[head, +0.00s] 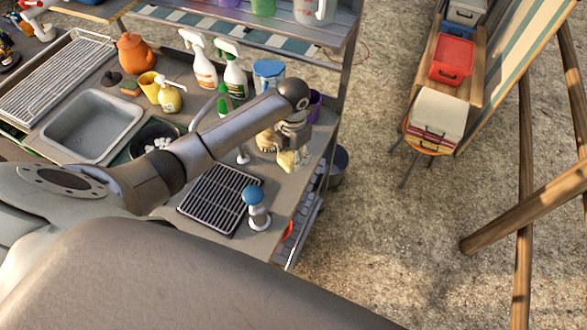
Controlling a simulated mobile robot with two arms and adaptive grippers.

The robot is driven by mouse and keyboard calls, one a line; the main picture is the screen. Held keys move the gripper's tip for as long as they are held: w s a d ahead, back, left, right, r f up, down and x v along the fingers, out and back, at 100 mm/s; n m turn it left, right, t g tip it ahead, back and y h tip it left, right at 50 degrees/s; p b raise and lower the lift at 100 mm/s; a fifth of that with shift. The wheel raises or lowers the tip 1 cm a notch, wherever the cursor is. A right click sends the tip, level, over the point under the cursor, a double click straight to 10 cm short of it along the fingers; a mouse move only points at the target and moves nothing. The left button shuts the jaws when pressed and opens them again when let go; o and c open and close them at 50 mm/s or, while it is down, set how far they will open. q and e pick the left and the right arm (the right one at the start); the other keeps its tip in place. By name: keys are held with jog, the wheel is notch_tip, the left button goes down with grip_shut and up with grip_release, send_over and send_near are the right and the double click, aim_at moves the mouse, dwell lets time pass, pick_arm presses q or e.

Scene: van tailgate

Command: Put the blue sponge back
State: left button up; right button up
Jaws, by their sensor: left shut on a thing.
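My left gripper (292,140) reaches over the right end of the counter (277,214), pointing down. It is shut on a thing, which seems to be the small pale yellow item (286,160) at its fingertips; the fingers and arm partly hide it. I cannot make out a blue sponge for certain. A small brown and green sponge-like block (130,88) lies behind the sink. My right gripper is not in view.
A black rack (220,197) and a blue-topped knob-like item (255,205) are on the counter near the gripper. Gravel ground lies right of the counter.

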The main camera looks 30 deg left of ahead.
pick_arm(q)
notch_tip(320, 180, down, 2)
jog(key=shift+b, duration=0.35)
jog(key=shift+f, duration=0.4)
notch_tip(320, 180, down, 3)
jog(key=b, duration=0.2)
jog(key=shift+b, duration=0.4)
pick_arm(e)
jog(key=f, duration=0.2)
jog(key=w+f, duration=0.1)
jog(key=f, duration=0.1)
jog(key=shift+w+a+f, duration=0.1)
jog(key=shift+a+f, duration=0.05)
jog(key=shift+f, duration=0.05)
pick_arm(q)
jog(key=shift+f, duration=0.1)
jog(key=shift+f, duration=0.1)
jog(key=o, duration=0.9)
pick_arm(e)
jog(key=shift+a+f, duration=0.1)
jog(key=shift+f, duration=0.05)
